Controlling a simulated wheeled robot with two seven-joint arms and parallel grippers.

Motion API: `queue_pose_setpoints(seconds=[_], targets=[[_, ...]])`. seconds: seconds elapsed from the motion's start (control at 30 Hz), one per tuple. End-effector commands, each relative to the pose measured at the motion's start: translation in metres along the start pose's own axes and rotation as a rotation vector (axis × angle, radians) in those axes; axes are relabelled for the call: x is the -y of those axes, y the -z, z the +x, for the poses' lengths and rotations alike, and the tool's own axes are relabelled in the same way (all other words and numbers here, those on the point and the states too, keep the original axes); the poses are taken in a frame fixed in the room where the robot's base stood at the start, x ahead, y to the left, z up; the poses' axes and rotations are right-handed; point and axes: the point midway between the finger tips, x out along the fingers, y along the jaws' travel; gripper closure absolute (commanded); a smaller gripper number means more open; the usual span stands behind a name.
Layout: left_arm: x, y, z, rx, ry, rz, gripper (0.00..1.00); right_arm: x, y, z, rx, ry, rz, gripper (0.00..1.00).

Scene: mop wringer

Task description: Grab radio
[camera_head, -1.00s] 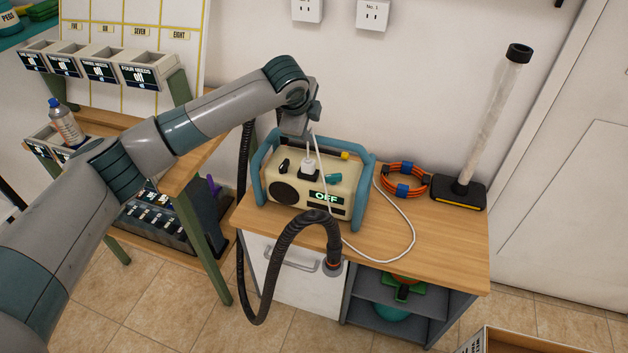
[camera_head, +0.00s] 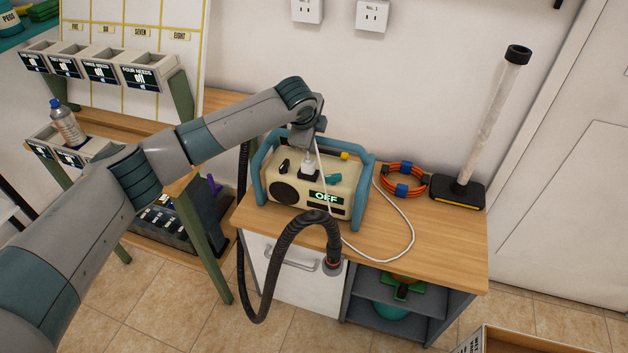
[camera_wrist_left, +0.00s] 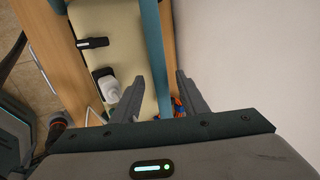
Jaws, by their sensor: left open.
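The radio (camera_head: 284,194) is a cream box with a teal frame and handle, standing on the wooden bench top. Its display reads OFF, and a white plug (camera_head: 310,168) with a white cord sits on its upper face. My left gripper (camera_head: 304,144) is over the radio's back top edge; its fingertips are hard to make out in the head view. In the left wrist view, the open fingers (camera_wrist_left: 160,78) lie on either side of the teal handle bar (camera_wrist_left: 153,40). I cannot tell how deep the bar sits between them. My right gripper is not in view.
A black hose (camera_head: 290,228) arches in front of the radio. An orange cable coil (camera_head: 403,180) and a black-based stand with a clear tube (camera_head: 478,150) are to the right on the bench (camera_head: 445,250). The wall is close behind.

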Motion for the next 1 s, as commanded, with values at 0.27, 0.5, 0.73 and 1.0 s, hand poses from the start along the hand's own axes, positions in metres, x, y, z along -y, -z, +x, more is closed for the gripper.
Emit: queue_pose_setpoints(seconds=[0.27,0.5,0.73,1.0], targets=[[0.000,0.000,0.000,0.000,0.000,0.000,1.00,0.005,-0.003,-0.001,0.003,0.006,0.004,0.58],[0.000,0.000,0.000,0.000,0.000,0.000,1.00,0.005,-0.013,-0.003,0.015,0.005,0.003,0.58],[0.000,0.000,0.000,0.000,-0.001,0.000,1.00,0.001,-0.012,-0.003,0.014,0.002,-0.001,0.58],[0.000,0.000,0.000,0.000,-0.001,0.000,1.00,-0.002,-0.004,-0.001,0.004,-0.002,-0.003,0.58]])
